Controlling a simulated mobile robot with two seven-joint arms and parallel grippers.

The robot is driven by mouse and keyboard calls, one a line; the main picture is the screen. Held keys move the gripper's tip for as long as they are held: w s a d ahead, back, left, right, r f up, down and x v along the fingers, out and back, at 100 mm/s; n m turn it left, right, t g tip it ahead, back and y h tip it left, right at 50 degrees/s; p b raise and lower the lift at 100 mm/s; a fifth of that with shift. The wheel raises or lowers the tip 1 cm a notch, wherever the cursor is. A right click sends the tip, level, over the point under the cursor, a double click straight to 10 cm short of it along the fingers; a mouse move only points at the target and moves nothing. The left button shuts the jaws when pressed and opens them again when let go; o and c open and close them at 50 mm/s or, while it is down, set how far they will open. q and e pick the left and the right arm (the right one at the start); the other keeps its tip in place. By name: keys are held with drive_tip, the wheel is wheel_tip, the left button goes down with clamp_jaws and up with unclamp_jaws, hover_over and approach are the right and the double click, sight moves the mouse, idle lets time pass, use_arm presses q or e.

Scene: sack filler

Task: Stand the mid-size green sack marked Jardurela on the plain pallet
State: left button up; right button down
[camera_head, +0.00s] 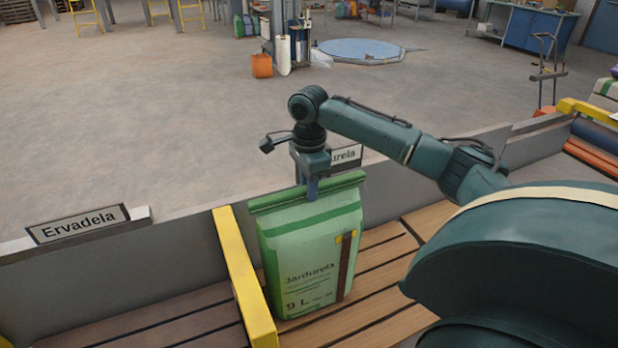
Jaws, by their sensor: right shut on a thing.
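The green sack (312,258) reads "Jardurela" and "9 L" and has a folded dark green top and a brown strip on its front. It is upright, over the light wooden slats of a pallet (385,295), close beside a yellow divider (243,272). I cannot tell for sure whether its base rests on the slats. My right gripper (312,190) points down and is shut on the sack's top fold; the fingers are partly hidden. My left gripper is not in view.
A second sign (346,156), ending in "urela", is partly hidden behind my gripper. Grey boards (180,252) edge the far side. Light slats are free right of the sack.

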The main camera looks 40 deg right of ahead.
drive_tip(key=shift+f, duration=0.2)
drive_tip(key=c, duration=1.4)
unclamp_jaws()
drive_tip(key=shift+o, duration=1)
drive_tip(key=shift+s+f, duration=0.1)
drive_tip(key=shift+f, duration=0.05)
wheel_tip(320, 180, up, 13)
drive_tip(key=shift+r, duration=0.2)
